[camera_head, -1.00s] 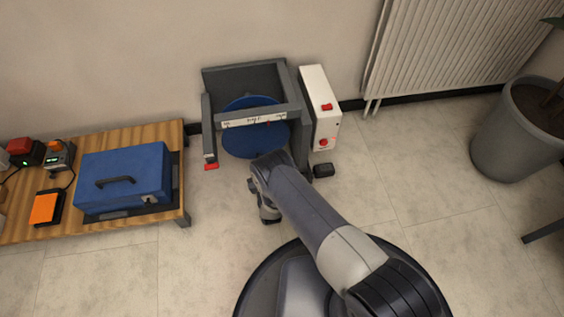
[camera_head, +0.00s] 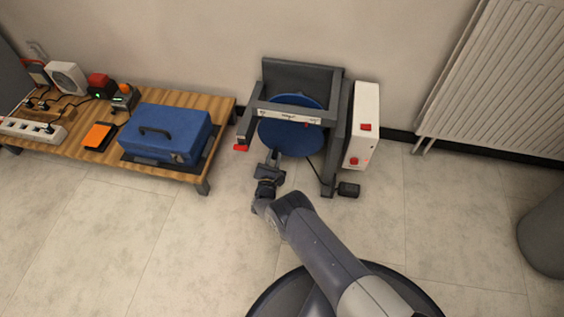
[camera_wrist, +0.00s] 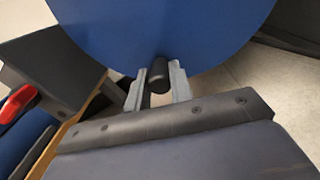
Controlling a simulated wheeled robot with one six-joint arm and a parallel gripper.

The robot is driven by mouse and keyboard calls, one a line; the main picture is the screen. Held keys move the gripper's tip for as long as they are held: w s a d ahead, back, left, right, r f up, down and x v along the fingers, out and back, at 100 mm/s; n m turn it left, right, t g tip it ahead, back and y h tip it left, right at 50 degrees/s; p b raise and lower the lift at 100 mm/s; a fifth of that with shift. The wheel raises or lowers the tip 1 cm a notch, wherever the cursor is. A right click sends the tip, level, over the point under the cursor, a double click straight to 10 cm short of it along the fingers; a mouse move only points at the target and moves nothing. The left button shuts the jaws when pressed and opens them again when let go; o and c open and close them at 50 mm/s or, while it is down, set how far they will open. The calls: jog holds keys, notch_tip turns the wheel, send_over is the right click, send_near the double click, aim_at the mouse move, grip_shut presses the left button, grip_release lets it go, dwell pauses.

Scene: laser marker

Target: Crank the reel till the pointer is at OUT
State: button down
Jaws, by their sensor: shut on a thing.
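The blue reel (camera_head: 287,140) stands in a dark grey frame against the wall. The wrist view shows its blue disc (camera_wrist: 160,30) close up. A black crank knob (camera_wrist: 159,73) sits at the disc's lower edge, between my gripper's two grey fingers. My gripper (camera_head: 274,155) is shut on this knob at the lower left of the reel. The white scale strip (camera_head: 288,115) runs across the frame's front bar. Its lettering and the pointer are too small to read in the head view.
A white box with red buttons (camera_head: 362,125) stands right of the reel, with a small black block (camera_head: 348,189) on the floor. At left, a low wooden table (camera_head: 225,112) carries a blue case (camera_head: 165,133) and other devices. The floor in front is clear.

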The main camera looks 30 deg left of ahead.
jog(key=shift+a, duration=0.1)
dwell(0.4)
jog(key=c, duration=1.3)
grip_release()
jog(key=shift+o, duration=0.2)
jog(key=shift+r, duration=0.1)
jog(key=p, duration=1)
send_near(275, 132)
jog(key=x, duration=0.5)
jog(key=shift+w+r, duration=0.2)
jog(key=shift+w, duration=0.05)
jog(key=shift+c, duration=0.5)
